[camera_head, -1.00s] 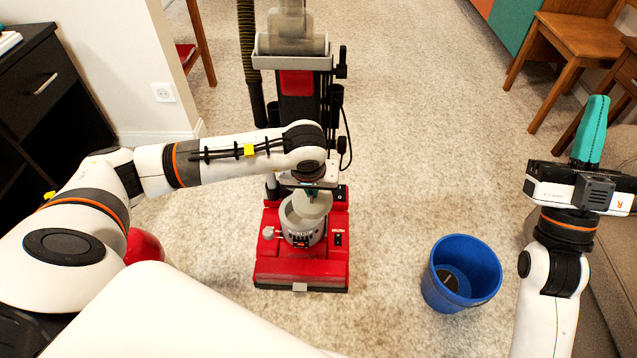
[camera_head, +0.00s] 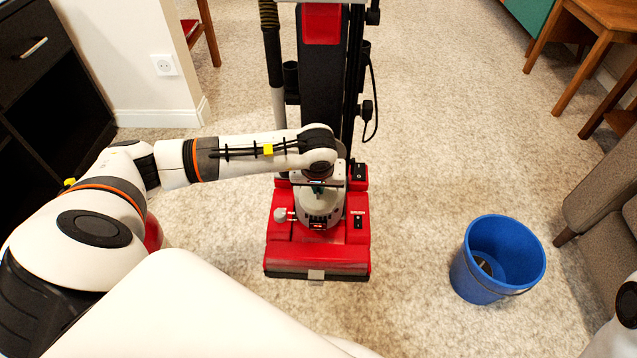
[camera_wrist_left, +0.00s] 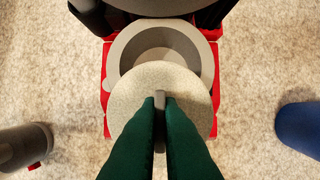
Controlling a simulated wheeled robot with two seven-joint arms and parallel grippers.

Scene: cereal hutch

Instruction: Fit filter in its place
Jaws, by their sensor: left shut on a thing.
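My left gripper (camera_head: 318,187) is shut on the tab of the filter, a pale round disc (camera_wrist_left: 165,82). Its green fingers (camera_wrist_left: 160,100) pinch the tab in the left wrist view. The red upright vacuum (camera_head: 283,255) stands on the carpet with a round grey cup (camera_head: 319,221) on its base. In the left wrist view the cup's open rim (camera_wrist_left: 124,52) shows beyond the disc, which overlaps its near part. The disc looks off centre from the opening; whether they touch I cannot tell. My right gripper is out of view.
A blue bucket (camera_head: 470,275) with a dark thing inside stands on the carpet at the right. A dark cabinet (camera_head: 50,90) and a white wall (camera_head: 130,60) are at the left. Wooden furniture (camera_head: 575,60) stands at the back right.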

